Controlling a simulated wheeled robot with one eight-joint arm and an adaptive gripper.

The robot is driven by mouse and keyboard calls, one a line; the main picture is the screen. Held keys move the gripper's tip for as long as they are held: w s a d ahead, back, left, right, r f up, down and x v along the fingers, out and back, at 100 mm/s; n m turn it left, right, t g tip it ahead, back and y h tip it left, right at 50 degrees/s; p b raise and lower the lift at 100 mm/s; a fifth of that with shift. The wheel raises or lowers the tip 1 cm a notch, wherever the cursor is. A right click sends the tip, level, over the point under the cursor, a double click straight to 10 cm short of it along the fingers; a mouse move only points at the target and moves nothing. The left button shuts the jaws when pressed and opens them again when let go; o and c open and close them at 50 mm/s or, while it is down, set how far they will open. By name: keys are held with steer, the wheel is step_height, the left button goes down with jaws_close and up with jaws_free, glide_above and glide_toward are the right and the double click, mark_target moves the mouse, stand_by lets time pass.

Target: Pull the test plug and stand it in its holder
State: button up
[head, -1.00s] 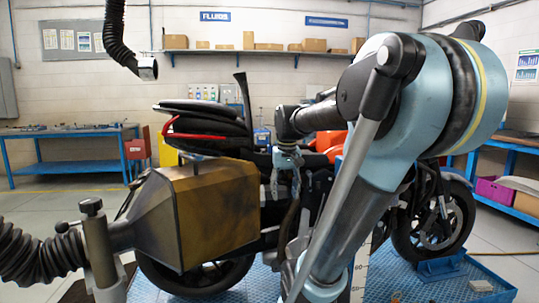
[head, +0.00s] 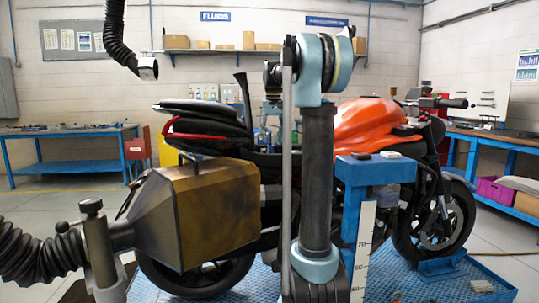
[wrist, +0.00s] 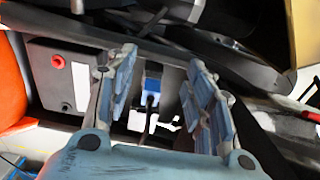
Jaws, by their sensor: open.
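In the wrist view my gripper (wrist: 162,60) is open, with its two pale blue fingers spread apart. A small blue block with a dark lead (wrist: 152,70) shows in the gap between them and looks like the test plug. It sits against a dark recess and neither finger visibly touches it. I cannot tell how far beyond the fingertips it is. In the head view my arm hides the gripper and the plug. I cannot make out the holder for certain in either view.
A grey panel with a red socket (wrist: 58,62) lies left of the fingers. The orange motorcycle (head: 370,122) stands behind my arm. A blue stand (head: 375,172) with small items on top is close on the right. An exhaust hood (head: 215,215) fills the lower left.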

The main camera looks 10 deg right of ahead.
glide_toward(271, 150)
steer(key=shift+w+f, duration=0.65)
steer(key=shift+w, duration=0.3)
steer(key=shift+f, duration=0.15)
steer(key=shift+f, duration=4.35)
jaws_close()
steer(key=shift+r, duration=2.95)
steer(key=shift+r, duration=0.2)
